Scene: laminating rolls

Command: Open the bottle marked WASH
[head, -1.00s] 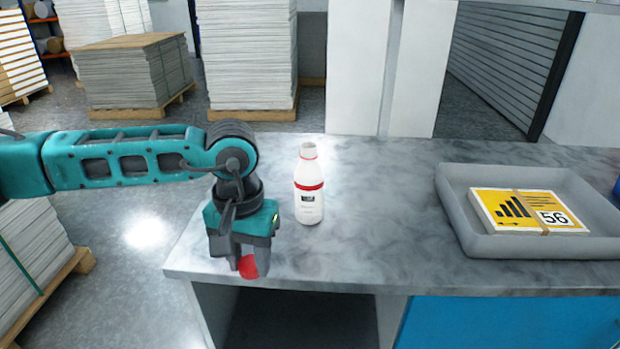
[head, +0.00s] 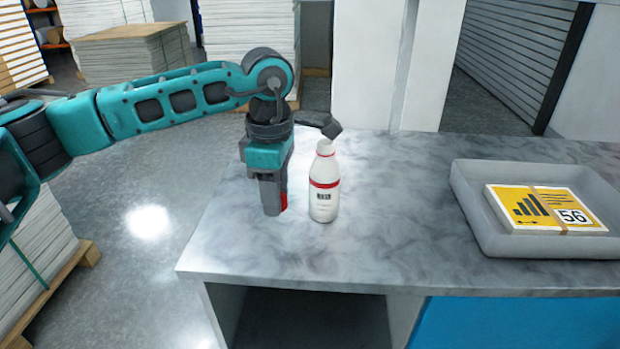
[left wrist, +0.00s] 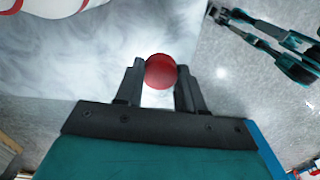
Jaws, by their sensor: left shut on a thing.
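A white bottle (head: 324,187) with a red band and a small label stands upright on the grey marbled counter. Its neck shows no cap; the label is too small to read. My left gripper (head: 275,207) is just left of the bottle, pointing down, apart from it and low over the counter. It is shut on a red cap (head: 284,201). In the left wrist view the round red cap (left wrist: 160,71) sits between the fingertips, and part of the bottle (left wrist: 48,7) shows at the upper left. Another teal arm of mine shows there, its jaws too small to read.
A grey tray (head: 470,205) holding a yellow pack (head: 540,207) marked 56 lies on the counter (head: 400,230) at the right. The counter between bottle and tray is clear. The counter's left edge is close to my left gripper. Paper stacks stand on the floor behind.

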